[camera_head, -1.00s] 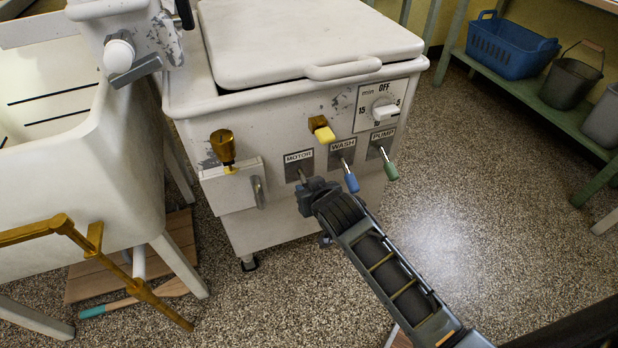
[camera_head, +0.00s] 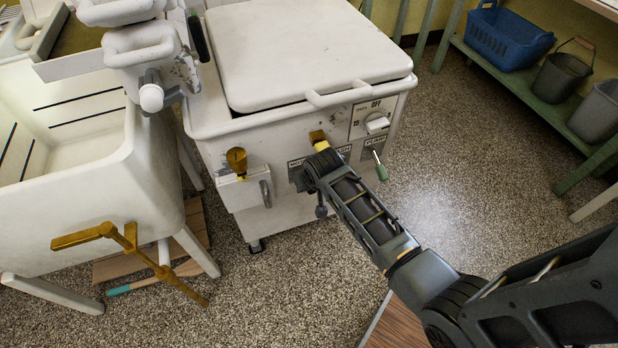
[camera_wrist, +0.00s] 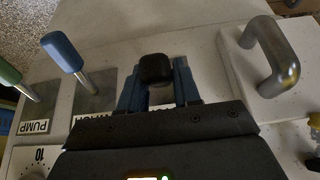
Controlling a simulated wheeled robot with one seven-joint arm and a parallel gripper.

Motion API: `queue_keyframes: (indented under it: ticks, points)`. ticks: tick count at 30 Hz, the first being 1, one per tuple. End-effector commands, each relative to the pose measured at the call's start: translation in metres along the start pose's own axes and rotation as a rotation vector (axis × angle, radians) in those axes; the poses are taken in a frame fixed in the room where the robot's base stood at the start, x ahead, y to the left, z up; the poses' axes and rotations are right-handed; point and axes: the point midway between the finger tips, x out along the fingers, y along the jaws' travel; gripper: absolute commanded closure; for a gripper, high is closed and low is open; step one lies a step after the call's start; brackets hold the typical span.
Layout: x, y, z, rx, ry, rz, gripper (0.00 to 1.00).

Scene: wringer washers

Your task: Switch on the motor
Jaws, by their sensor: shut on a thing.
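The white washer (camera_head: 235,140) has a row of labelled levers on its front panel. In the wrist view the motor lever's black knob (camera_wrist: 156,70) sits between the two blue-grey fingers of my gripper (camera_wrist: 157,92), which is shut on it. The knob shows nearly end-on; its shaft is hidden. In the head view my gripper (camera_head: 312,178) is against the panel and hides the motor lever and part of the MOTOR label (camera_head: 296,166). The blue wash lever (camera_wrist: 63,54) and green pump lever (camera_wrist: 8,72) are beside it in the wrist view.
A timer dial (camera_head: 376,122) is above the pump lever. A metal handle (camera_wrist: 272,55) is close to my gripper on the other side. A brass valve (camera_head: 237,160) is at the panel's left. A white sink (camera_head: 95,215) stands to the left; the floor in front is open.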

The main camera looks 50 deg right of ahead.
Motion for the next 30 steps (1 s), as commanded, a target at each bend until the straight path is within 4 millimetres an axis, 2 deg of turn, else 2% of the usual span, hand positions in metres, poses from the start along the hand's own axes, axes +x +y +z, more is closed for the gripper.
queue_keyframes:
  ticks: [17, 18, 24, 30]
  points:
    - [-0.0014, -0.0005, -0.0032, 0.000, -0.027, -0.001, 1.00]
    - [-0.0015, -0.0005, -0.0033, 0.000, -0.027, -0.001, 0.67]
    - [-0.0013, -0.0003, -0.0027, 0.000, -0.028, -0.001, 0.48]
    - [-0.0011, -0.0002, -0.0022, 0.000, -0.028, 0.000, 0.47]
